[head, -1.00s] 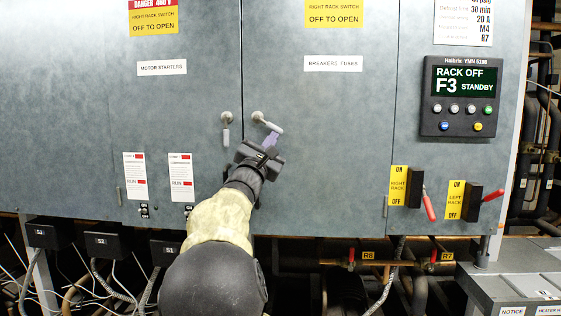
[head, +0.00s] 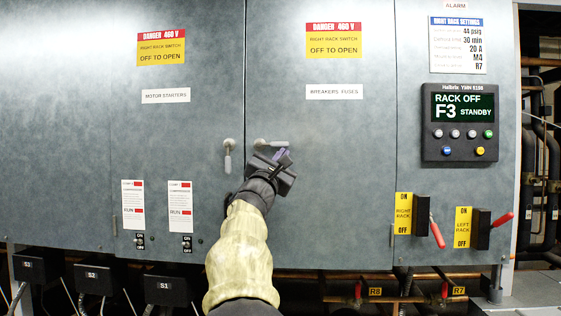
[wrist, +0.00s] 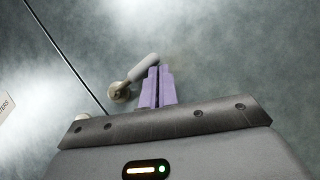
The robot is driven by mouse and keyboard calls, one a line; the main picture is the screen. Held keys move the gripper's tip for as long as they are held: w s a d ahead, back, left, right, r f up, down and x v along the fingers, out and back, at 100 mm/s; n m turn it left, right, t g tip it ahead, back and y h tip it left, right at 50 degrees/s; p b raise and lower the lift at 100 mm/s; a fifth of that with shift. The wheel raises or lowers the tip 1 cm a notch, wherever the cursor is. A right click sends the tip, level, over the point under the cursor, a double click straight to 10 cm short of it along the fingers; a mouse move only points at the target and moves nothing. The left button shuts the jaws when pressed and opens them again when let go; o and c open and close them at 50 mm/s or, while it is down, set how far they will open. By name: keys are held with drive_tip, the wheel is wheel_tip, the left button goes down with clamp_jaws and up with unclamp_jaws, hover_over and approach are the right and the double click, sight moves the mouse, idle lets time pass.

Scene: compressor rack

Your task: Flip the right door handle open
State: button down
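The right door handle (head: 272,143) is a light grey lever on a round pivot at the left edge of the right door (head: 330,200). In the head view it points right, about level. In the wrist view the handle (wrist: 144,69) slants up and right from its pivot. My gripper (head: 280,155) is just below the lever's free end. Its purple fingers (wrist: 157,86) are together with only a thin dark line between them. They overlap the lever's free end in the wrist view; whether they touch it I cannot tell. The door looks closed.
The left door handle (head: 228,157) hangs down close by on the left. A display panel (head: 460,122) reads "RACK OFF". Red-levered right (head: 437,232) and left (head: 502,220) rack switches sit lower right. The door face around the handle is flat and clear.

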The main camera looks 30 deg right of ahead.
drive_tip(key=shift+f, duration=0.1)
idle(0.3)
drive_tip(key=s+a+f+b, duration=0.6)
drive_tip(key=s+f+b, duration=0.1)
drive_tip(key=f+b, duration=0.2)
drive_tip(key=shift+f+b, duration=0.15)
drive_tip(key=shift+b, duration=0.25)
drive_tip(key=shift+d, duration=0.1)
idle(0.4)
